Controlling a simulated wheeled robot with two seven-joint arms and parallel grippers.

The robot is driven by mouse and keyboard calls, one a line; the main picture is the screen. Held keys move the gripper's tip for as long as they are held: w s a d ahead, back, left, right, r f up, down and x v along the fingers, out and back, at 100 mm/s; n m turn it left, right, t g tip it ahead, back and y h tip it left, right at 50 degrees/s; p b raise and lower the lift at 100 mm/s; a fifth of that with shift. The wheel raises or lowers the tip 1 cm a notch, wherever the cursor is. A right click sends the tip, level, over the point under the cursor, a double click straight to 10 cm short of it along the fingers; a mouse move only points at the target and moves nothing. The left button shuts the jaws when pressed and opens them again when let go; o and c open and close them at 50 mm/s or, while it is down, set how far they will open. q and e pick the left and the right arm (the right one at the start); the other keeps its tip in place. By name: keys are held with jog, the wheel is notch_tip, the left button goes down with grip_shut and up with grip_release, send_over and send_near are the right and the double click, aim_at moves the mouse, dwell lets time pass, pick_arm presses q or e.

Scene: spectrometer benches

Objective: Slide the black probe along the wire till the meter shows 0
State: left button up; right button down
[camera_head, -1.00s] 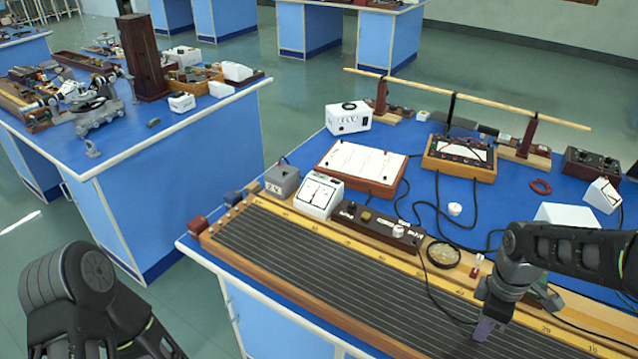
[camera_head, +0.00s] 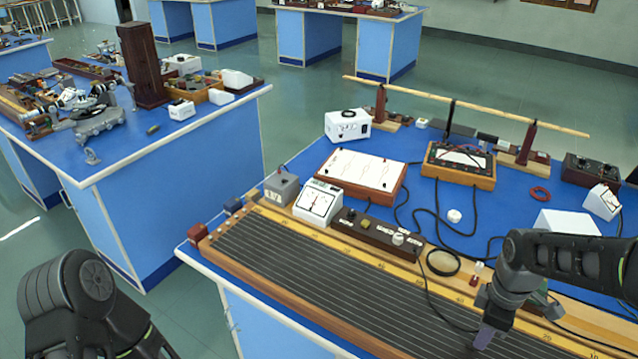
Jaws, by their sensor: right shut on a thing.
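The wire board (camera_head: 300,262) is a long wooden frame with many parallel wires and a numbered scale along its far side. My right gripper (camera_head: 484,338) points down over the board's right part, shut on the probe, which is mostly hidden by the fingers. A thin black lead runs to it from the left. The white meter (camera_head: 318,202) with a needle dial stands behind the board; its needle is near the middle, but the exact reading is too small to tell. My left arm shows at the lower left; its gripper is out of view.
A dark key box (camera_head: 376,233), a magnifier ring (camera_head: 443,262) and a grey block (camera_head: 281,189) sit behind the board. A white-topped box (camera_head: 361,171) and a second meter (camera_head: 603,201) stand farther back. Black leads cross the blue bench top.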

jog(key=shift+s+a+f, duration=0.1)
jog(key=shift+s+f, duration=0.1)
jog(key=shift+f, duration=0.05)
jog(key=c, duration=1.3)
grip_release()
jog(key=shift+w+r, duration=0.1)
jog(key=shift+w, duration=0.05)
jog(key=shift+r, duration=0.1)
jog(key=shift+w+r, duration=0.1)
jog(key=shift+r, duration=0.4)
notch_tip(320, 180, up, 7)
jog(key=shift+f, duration=0.15)
jog(key=shift+f, duration=0.1)
